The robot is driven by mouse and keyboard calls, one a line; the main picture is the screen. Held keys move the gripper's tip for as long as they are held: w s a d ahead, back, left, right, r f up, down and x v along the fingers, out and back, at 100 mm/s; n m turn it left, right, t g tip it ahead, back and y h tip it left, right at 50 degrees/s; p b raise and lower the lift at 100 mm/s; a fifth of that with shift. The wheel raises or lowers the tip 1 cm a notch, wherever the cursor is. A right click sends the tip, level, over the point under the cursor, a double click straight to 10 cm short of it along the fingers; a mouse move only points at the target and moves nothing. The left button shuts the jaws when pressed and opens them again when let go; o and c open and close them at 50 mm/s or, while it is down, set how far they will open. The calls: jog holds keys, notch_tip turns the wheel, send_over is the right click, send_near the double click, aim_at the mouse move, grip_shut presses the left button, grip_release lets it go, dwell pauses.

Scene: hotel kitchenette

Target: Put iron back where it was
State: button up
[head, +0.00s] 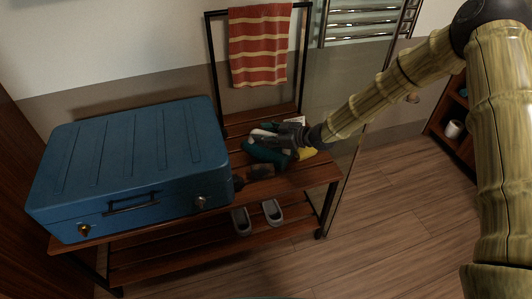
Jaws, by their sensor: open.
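The iron (264,154) appears to be the teal and white object on the right part of the wooden rack's upper shelf. It seems to lie on its side, but its full shape is partly hidden by my gripper. My gripper (287,138) is open and reaches in from the right, right at the iron. I cannot tell whether the fingers touch it or stand around part of it.
A large blue suitcase (130,165) fills the left of the upper shelf (300,179). A small brown item (261,171) and a yellow item (306,154) lie close to the iron. Grey slippers (272,211) sit below. A striped towel (260,45) hangs behind.

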grip_shut()
jog(key=shift+r, duration=0.15)
